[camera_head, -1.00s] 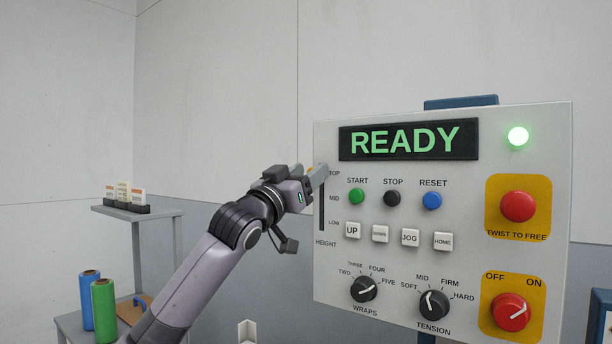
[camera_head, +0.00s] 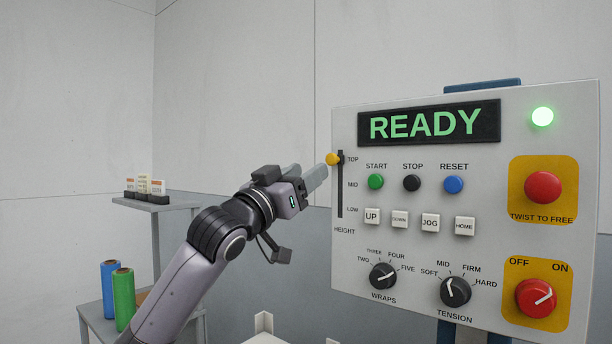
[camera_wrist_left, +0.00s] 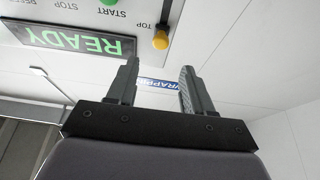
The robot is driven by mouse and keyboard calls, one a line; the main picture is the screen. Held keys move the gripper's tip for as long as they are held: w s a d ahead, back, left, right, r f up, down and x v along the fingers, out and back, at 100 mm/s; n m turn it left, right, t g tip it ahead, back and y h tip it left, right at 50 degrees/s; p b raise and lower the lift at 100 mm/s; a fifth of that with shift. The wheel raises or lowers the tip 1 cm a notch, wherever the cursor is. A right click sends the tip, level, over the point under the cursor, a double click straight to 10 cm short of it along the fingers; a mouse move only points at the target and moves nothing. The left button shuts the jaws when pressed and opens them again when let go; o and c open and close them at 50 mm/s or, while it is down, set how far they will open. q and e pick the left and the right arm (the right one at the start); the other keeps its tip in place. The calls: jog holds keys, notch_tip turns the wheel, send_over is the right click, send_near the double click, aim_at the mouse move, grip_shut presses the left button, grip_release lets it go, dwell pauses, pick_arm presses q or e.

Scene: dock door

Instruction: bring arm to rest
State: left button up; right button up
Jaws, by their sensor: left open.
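My left arm comes up from the bottom of the head view, and its left gripper (camera_head: 317,177) is just left of the control panel (camera_head: 346,270). In the left wrist view the left gripper (camera_wrist_left: 158,75) has its two fingers apart with nothing between them. The yellow height slider knob (camera_head: 333,159) sits at TOP, just beyond the fingertips; it also shows in the left wrist view (camera_wrist_left: 161,40), apart from the fingers. The display (camera_head: 428,124) reads READY. My right gripper is not in view.
The panel carries buttons, dials and a green lamp (camera_head: 542,117). A red power knob (camera_head: 536,297) points towards ON. At the left, a stand (camera_head: 160,205) holds small boxes, and a blue roll (camera_head: 110,288) and a green roll (camera_head: 124,298) stand below. The space above the arm is clear.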

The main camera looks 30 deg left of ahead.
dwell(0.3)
pick_arm(q)
jog(key=w+d+f+m+g+h, duration=0.1)
jog(key=w+d+f+g, duration=0.1)
jog(key=f, duration=0.8)
jog(key=w+d+f+g, duration=0.1)
jog(key=w+d+f, duration=0.15)
jog(key=f, duration=0.75)
jog(key=s+d+f+g+p, duration=0.1)
jog(key=s+d+f+g, duration=0.15)
jog(key=f, duration=0.75)
jog(key=s+d+f+g+p, duration=0.1)
jog(key=s+d+f, duration=0.15)
jog(key=f, duration=0.65)
jog(key=s+d+f+g, duration=0.2)
jog(key=s+f, duration=1)
jog(key=s, duration=0.1)
jog(key=s+d+f+g, duration=0.3)
jog(key=s+f, duration=0.9)
jog(key=shift+s+m+g+p, duration=0.3)
jog(key=shift+s+g+p, duration=0.05)
jog(key=shift+s, duration=0.05)
jog(key=shift+d, duration=0.1)
